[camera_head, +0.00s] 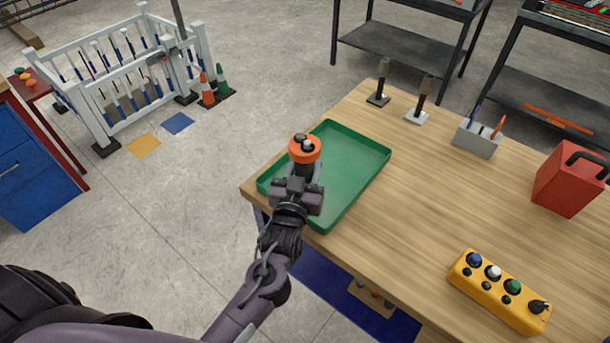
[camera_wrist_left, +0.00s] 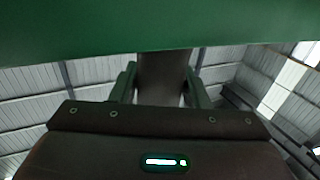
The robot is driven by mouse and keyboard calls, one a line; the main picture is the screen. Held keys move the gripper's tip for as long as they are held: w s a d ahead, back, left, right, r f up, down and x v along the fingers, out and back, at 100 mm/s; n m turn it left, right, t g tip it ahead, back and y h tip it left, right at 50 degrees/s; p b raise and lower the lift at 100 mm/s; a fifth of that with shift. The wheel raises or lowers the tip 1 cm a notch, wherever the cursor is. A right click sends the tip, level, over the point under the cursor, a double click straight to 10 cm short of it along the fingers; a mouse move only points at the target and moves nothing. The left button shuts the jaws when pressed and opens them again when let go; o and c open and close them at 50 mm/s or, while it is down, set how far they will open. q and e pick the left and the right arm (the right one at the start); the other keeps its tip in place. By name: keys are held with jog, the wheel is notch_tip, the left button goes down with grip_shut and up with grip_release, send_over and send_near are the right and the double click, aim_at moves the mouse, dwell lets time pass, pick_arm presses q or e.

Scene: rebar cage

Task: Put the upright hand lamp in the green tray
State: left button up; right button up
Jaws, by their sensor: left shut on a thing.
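The hand lamp (camera_head: 304,151) has an orange round head and a dark body, and it is held at the left part of the green tray. My left gripper (camera_head: 302,180) is shut on its dark body, which also shows between the fingers in the left wrist view (camera_wrist_left: 163,72). The green tray (camera_head: 348,168) lies at the table's left edge, and its visible floor is bare. A green surface, likely the tray, fills the top of the left wrist view (camera_wrist_left: 160,25). I cannot tell whether the lamp touches the tray. My right gripper is not in view.
On the wooden table (camera_head: 420,215) stand two dark-handled tools (camera_head: 380,85) (camera_head: 420,102), a grey holder (camera_head: 478,138), a red can (camera_head: 568,182) and a yellow control box (camera_head: 500,290). The table's middle is clear.

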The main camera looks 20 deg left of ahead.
pick_arm(q)
notch_tip(320, 180, down, 3)
jog(key=shift+r, duration=0.1)
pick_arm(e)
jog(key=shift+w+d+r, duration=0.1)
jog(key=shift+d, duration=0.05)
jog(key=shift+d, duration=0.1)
pick_arm(q)
jog(key=shift+f, duration=0.2)
jog(key=o, duration=1.2)
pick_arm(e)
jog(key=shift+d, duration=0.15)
